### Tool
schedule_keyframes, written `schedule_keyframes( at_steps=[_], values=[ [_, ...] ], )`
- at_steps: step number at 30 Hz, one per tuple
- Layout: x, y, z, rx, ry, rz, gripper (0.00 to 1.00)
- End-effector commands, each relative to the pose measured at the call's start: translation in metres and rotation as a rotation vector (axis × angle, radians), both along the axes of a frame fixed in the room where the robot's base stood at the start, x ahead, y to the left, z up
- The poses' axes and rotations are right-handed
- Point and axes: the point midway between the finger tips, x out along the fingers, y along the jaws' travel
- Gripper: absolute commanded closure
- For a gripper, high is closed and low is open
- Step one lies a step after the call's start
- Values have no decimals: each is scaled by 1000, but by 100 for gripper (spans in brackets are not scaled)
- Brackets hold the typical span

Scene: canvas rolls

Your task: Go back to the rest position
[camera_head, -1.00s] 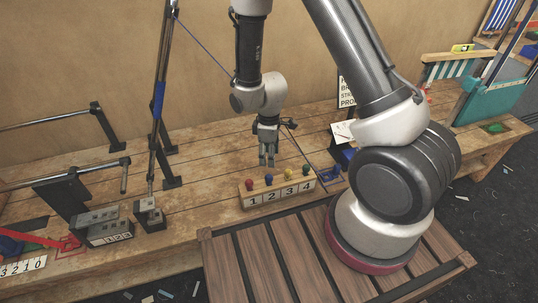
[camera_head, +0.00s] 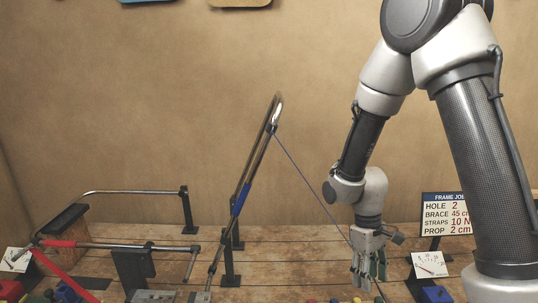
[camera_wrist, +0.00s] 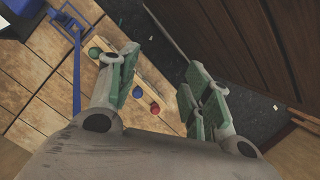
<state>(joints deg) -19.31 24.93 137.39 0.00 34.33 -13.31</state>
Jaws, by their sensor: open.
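My gripper (camera_head: 369,272) hangs low over the right part of the bench (camera_head: 300,255), with its fingers pointing down. In the wrist view my gripper (camera_wrist: 165,80) has its two green-padded fingers spread apart with nothing held between them. Below the left finger, a wooden block with coloured knobs shows partly: a green knob (camera_wrist: 95,53), a blue knob (camera_wrist: 137,92) and a red knob (camera_wrist: 155,108). In the head view only knob tops show at the bottom edge, below the gripper.
A tilted metal rod with a blue band (camera_head: 240,198) stands mid-bench; a thin blue cord (camera_head: 305,175) runs from it down behind my gripper. A frame sign (camera_head: 447,213) and a dial card (camera_head: 429,264) stand right.

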Motion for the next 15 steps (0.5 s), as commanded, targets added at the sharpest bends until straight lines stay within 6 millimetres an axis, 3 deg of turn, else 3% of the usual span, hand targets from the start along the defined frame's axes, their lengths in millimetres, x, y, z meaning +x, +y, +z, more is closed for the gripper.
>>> schedule_keyframes(
  at_steps=[9,15],
  values=[
    [-37,-44,135,-1,-142,-295,51],
    [-72,-71,203,43,-310,-436,51]
  ],
)
